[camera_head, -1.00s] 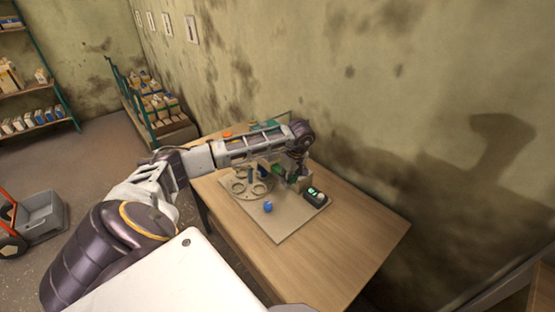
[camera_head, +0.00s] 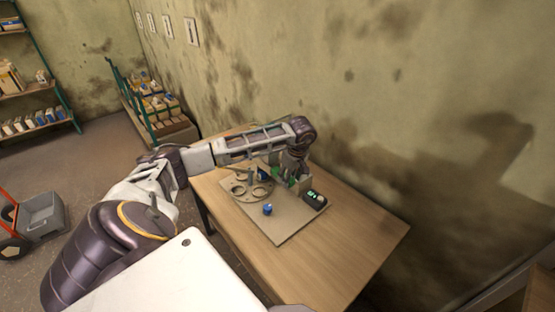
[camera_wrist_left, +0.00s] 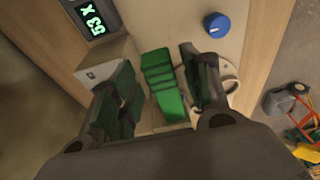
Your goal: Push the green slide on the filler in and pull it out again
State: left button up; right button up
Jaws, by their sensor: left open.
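The green slide (camera_wrist_left: 164,85) shows in the left wrist view as a stepped green block on the filler (camera_wrist_left: 107,62). My left gripper (camera_wrist_left: 157,62) is open, with one dark-green-padded finger on each side of the slide. A gap shows between the slide and the left finger; the right finger is close to it, and I cannot tell whether it touches. In the head view my left gripper (camera_head: 293,178) points down at the filler, and my wrist hides most of the slide. My right gripper is in neither view.
A black box with a lit green display (camera_head: 315,199) stands beside the filler; it reads "53 x" in the wrist view. A blue knob (camera_head: 267,209) sits on the base plate (camera_head: 284,227). A round carousel with rings (camera_head: 240,190) stands left. The table's front right (camera_head: 350,235) is clear.

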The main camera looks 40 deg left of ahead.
pick_arm(q)
jog(key=shift+r, duration=0.4)
jog(key=shift+d+r+p, duration=0.15)
jog(key=shift+r+p, duration=0.3)
jog(key=shift+r, duration=0.05)
jog(key=shift+d+r+p, duration=0.15)
jog(key=shift+r+p, duration=0.25)
jog(key=shift+r, duration=0.4)
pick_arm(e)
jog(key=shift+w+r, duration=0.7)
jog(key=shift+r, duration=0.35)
